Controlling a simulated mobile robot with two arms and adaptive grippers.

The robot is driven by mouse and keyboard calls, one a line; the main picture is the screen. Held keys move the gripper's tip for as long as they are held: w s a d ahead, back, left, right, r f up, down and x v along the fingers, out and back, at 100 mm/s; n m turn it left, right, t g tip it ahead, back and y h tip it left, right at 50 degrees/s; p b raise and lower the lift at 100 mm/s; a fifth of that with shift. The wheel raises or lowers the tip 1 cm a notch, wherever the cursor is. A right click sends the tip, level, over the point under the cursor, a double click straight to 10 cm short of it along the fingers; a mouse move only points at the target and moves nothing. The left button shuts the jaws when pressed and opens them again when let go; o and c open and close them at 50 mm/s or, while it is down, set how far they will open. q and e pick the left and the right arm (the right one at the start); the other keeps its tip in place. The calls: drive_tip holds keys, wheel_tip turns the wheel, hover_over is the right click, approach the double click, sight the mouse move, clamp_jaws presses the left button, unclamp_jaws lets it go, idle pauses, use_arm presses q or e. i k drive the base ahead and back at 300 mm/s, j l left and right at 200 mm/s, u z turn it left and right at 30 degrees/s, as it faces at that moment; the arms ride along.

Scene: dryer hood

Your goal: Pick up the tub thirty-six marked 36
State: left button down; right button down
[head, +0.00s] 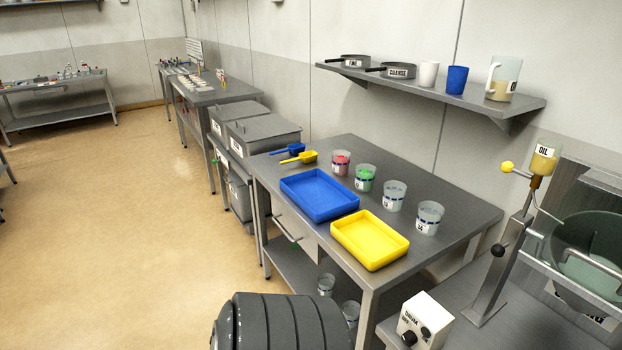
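Several clear tubs with labels stand in a row on the steel table (440,205). One tub (341,163) has red contents and another tub (365,177) has green contents. A third tub (395,196) and a fourth tub (429,217) look clear or nearly empty. More tubs stand on the table's lower shelf, one at the left (326,285) and one partly hidden (350,312). The labels are too small to read surely, so I cannot tell which tub is marked 36. Neither of my grippers is in view.
A blue tray (319,213) and a yellow tray (369,262) lie at the table's front, with a blue scoop (291,150) and yellow scoop (300,158) behind. A control box (425,321) and oil stand (509,250) are at right. Open floor (140,230) lies left.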

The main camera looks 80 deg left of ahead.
sight(351, 309)
drive_tip(key=u, duration=2.05)
drive_tip(key=j, duration=0.25)
